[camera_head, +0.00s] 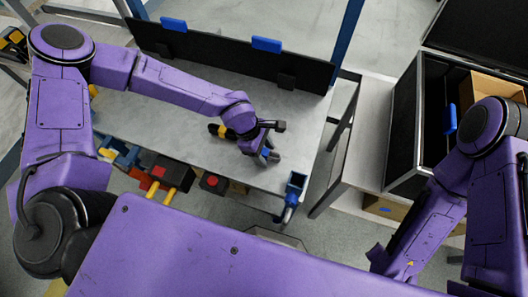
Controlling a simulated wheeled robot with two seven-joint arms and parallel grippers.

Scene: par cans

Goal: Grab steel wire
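My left gripper (268,156) is low over the right part of the grey workbench top (306,120). It points down, and I cannot tell whether its fingers are apart or closed. A small black-and-yellow item (222,131) lies on the bench just left of the gripper, partly hidden by my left wrist. I cannot tell whether it is the steel wire; no wire is clear in this view. My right arm is at the right side, and its gripper does not show.
A black back panel with blue clips (266,44) stands along the bench's far edge. Red-and-black tools with yellow handles (160,173) hang at the near edge. A blue vise-like piece (293,190) is at the near right corner. An open black case (412,145) stands at right.

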